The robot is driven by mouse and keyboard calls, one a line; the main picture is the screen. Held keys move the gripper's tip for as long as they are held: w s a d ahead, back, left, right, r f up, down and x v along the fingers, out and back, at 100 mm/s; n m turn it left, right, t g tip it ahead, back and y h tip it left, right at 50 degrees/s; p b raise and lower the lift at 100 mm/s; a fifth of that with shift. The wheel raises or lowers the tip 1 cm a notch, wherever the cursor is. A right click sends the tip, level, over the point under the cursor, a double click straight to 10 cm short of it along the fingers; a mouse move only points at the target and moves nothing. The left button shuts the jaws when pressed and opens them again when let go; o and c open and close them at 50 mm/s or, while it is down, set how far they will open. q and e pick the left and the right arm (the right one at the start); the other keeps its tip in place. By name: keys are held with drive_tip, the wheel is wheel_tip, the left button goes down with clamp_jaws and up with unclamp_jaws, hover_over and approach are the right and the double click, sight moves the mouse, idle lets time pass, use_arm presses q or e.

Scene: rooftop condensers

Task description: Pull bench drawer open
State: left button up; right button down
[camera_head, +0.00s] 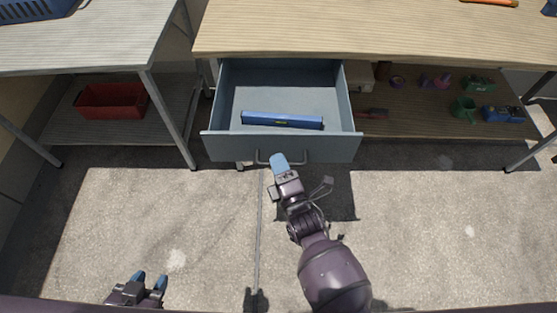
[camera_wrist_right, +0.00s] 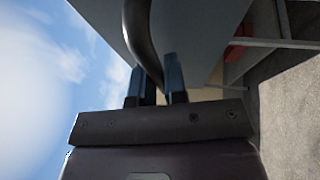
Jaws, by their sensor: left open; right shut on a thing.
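The bench drawer (camera_head: 225,148) is grey-blue and stands pulled out from under the wooden bench top, with its inside in view. A blue box-like object (camera_head: 282,120) lies in it near the front. The drawer's bar handle (camera_head: 308,156) is on its front face. In the right wrist view the dark curved handle (camera_wrist_right: 140,35) passes between the two blue fingertips (camera_wrist_right: 157,80). My left gripper (camera_head: 149,281) is open and empty, low at the left, well away from the drawer.
The concrete floor before the drawer is clear apart from my arms.

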drive_tip(key=c, duration=1.2)
unclamp_jaws()
